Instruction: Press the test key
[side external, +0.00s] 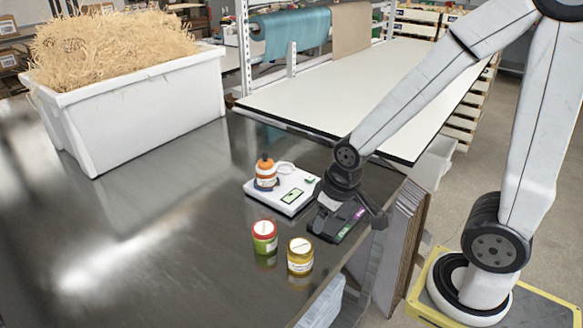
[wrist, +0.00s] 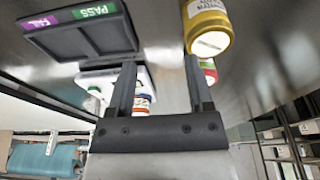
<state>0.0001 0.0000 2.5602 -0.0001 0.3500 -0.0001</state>
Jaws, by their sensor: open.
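A white device (side external: 282,206) lies on the dark metal table, with a green-framed display (side external: 292,196) and a small green patch (side external: 310,180) near its back right corner. I cannot tell whether that patch is the test key. An orange-capped jar (side external: 266,174) stands on the device. My gripper (side external: 322,212) is just right of the device, by a black tray. In the wrist view my gripper (wrist: 160,60) has its two fingers apart with nothing between them. The device (wrist: 92,80) and jar (wrist: 143,104) are partly hidden behind the fingers there.
The black tray (wrist: 78,34) has green PASS and purple FAIL labels. A white bin (side external: 140,118) of straw is at the back left. The table's left front is clear.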

